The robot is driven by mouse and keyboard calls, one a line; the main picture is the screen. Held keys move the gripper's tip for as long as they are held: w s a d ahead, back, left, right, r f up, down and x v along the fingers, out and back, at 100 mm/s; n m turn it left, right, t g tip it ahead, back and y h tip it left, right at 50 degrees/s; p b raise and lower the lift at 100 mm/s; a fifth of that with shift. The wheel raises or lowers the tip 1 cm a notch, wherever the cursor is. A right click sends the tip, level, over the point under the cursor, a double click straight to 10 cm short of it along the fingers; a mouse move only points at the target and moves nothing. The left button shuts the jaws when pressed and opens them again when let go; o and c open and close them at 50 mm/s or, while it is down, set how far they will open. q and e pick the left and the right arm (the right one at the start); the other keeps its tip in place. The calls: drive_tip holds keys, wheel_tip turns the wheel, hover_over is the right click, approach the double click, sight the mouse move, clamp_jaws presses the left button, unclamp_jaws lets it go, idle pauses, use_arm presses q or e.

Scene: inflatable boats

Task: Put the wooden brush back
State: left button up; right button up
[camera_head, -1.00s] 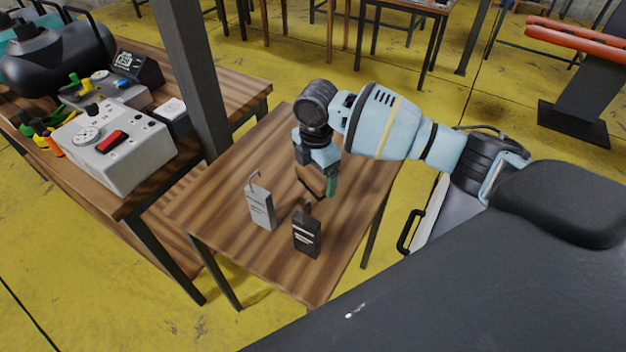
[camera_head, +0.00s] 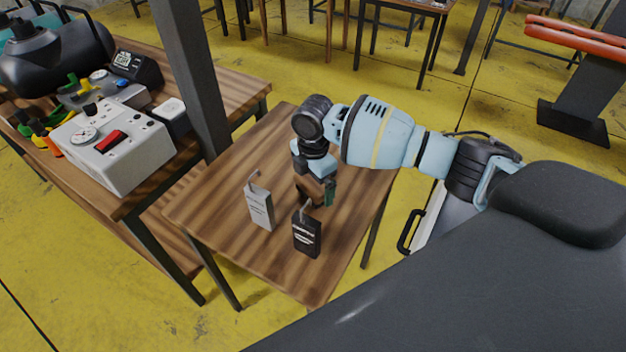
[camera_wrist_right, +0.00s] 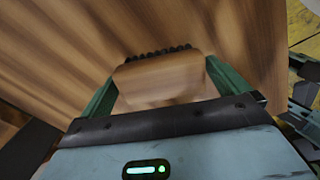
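The wooden brush (camera_wrist_right: 165,78) shows in the right wrist view as a smooth brown block with a row of short dark bristles along its far edge. It spans the space between the two green fingers of my right gripper (camera_wrist_right: 164,88), which appear closed on its sides. In the head view my right gripper (camera_head: 317,192) points down over the small wooden table (camera_head: 215,200), behind the black box. The brush is mostly hidden there by the gripper. Whether it touches the table is hard to tell. My left gripper is not in view.
A grey box (camera_head: 260,210) and a black box (camera_head: 307,238), each with a thin bent piece on top, stand upright near the gripper. A dark post (camera_head: 190,75) rises at the table's left. A bench on the left holds a white control box (camera_head: 118,150).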

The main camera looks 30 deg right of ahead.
sight(313, 182)
drive_tip(key=shift+r, duration=0.1)
wheel_tip(313, 182, up, 12)
drive_tip(key=p, duration=0.1)
idle(0.4)
drive_tip(key=shift+s, duration=0.1)
